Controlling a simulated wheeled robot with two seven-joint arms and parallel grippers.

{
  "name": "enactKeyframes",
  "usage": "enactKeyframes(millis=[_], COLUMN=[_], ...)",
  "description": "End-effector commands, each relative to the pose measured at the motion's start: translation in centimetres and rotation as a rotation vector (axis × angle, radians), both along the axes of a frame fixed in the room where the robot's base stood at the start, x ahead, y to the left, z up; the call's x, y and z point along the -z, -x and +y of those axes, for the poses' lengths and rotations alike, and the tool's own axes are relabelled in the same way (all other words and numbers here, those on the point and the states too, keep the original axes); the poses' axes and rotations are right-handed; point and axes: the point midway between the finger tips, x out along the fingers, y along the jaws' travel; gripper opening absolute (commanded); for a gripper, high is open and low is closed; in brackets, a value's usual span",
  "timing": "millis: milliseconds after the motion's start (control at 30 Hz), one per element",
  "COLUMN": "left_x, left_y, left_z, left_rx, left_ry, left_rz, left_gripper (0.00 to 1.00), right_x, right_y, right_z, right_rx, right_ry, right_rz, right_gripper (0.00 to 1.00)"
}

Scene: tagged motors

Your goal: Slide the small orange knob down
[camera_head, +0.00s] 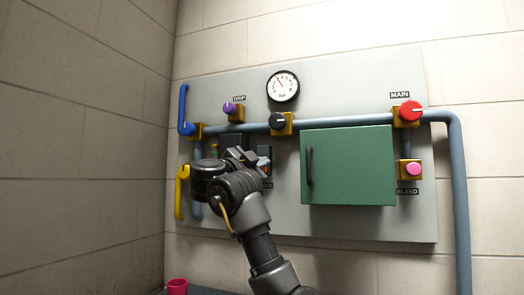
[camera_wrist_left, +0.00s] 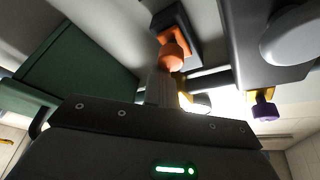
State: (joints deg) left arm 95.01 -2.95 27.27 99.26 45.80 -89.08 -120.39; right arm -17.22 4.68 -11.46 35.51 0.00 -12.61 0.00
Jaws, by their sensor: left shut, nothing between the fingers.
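The small orange knob (camera_wrist_left: 172,50) shows in the left wrist view, on a dark block (camera_wrist_left: 178,22) on the panel. My left gripper (camera_head: 246,156) is in front of the panel, left of the green door. Its fingers (camera_wrist_left: 160,86) are shut and empty, with the tips right by the orange knob. I cannot tell whether they touch it. My right gripper is not in view.
The green cabinet door (camera_head: 350,165) juts out right of my gripper. A pipe (camera_head: 350,123) runs above, with a black knob (camera_head: 277,121), purple knob (camera_head: 229,108) and red knob (camera_head: 410,111). Blue (camera_head: 184,105) and yellow (camera_head: 180,192) handles stand at left. A pink knob (camera_head: 413,169) is at right.

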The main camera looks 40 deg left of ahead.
Motion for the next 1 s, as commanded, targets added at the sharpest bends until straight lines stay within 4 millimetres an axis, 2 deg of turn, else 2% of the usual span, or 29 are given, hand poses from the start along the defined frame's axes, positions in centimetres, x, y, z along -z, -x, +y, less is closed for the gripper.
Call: enactKeyframes(millis=[167, 333, 367, 400, 433, 700, 833, 1000], left_x=[-0.7, -3.0, -2.9, -1.9, -1.6, -0.7, -0.5, -0.5], left_y=[-0.2, -0.8, -0.6, 0.6, 1.3, 6.6, 8.1, 8.9], left_z=[-0.7, -3.1, -3.3, -2.9, -2.9, -3.3, -3.4, -3.5], left_rx=[0.000, 0.006, 0.003, -0.003, -0.005, -0.001, 0.003, 0.004], left_ry=[-0.002, -0.005, -0.004, -0.005, -0.005, -0.004, -0.002, -0.002], left_rz=[0.000, 0.000, -0.001, -0.003, -0.003, -0.003, -0.002, 0.000], left_gripper=[0.00, 0.00, 0.00, 0.00, 0.00, 0.00, 0.00, 0.00], right_x=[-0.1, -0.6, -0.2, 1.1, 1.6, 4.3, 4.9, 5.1], right_y=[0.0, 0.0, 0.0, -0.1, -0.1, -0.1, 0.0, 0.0], right_z=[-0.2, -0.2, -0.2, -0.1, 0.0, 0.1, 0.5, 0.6], right_rx=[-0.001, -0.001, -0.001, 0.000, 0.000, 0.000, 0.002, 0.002], right_ry=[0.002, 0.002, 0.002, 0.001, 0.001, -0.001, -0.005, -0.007], right_rz=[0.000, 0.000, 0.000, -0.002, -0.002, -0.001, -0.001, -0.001], right_gripper=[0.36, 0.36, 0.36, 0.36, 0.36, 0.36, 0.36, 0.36])
